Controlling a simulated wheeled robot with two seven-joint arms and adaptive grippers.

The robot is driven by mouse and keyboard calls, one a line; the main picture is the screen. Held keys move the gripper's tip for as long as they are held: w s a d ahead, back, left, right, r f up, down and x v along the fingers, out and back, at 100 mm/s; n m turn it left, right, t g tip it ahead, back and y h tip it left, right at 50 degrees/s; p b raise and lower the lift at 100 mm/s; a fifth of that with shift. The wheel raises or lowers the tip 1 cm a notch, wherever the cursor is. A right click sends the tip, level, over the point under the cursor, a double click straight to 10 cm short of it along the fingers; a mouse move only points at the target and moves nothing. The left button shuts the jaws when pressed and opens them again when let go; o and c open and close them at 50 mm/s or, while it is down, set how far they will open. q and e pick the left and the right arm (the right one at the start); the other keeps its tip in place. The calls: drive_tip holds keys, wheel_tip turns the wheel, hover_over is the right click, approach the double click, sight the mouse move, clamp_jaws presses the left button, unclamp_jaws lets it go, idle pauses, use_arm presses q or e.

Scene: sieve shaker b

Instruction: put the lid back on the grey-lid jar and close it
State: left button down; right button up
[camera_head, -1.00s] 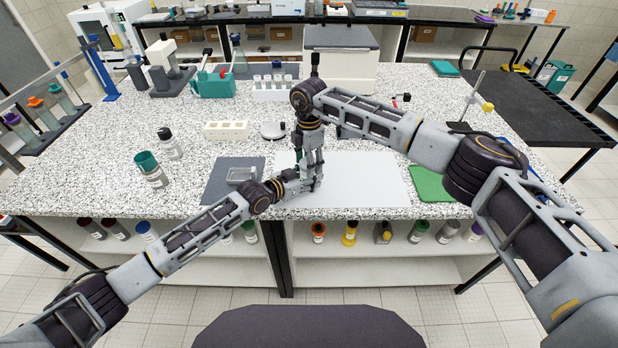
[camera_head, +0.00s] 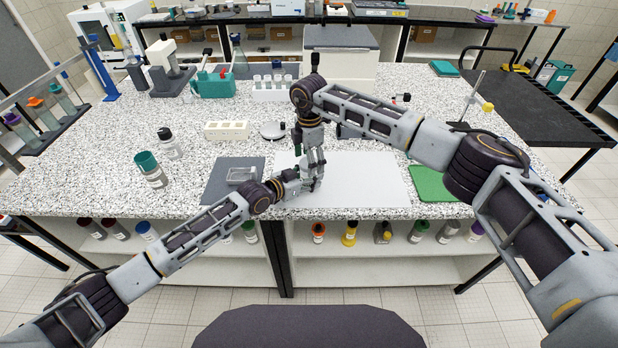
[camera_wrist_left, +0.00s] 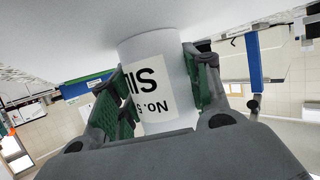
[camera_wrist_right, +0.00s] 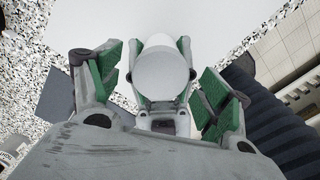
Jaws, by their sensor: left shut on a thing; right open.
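The jar is a white cylinder with a black-lettered label; in the left wrist view the jar (camera_wrist_left: 158,85) stands between the fingers of my left gripper (camera_wrist_left: 155,100), which is shut on its body. In the head view my left gripper (camera_head: 310,184) is low over the white mat, and the jar is mostly hidden by the grippers. My right gripper (camera_head: 312,166) points down just above it, open. In the right wrist view a smooth, round, pale grey top, seemingly the lid (camera_wrist_right: 163,76), lies between the open fingers of my right gripper (camera_wrist_right: 163,88). I cannot tell how firmly it is seated.
The white mat (camera_head: 365,180) is otherwise clear. A grey mat with a clear dish (camera_head: 241,175) is at left; a green mat (camera_head: 432,183) is at right. A teal-lidded jar (camera_head: 150,168), a dark-lidded bottle (camera_head: 168,143) and a white block (camera_head: 227,130) stand farther left.

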wheel_tip(320, 180, up, 11)
drive_tip(key=shift+r, duration=0.15)
idle(0.4)
use_arm(q)
drive_tip(key=c, duration=0.6)
unclamp_jaws()
drive_tip(key=shift+v, duration=6)
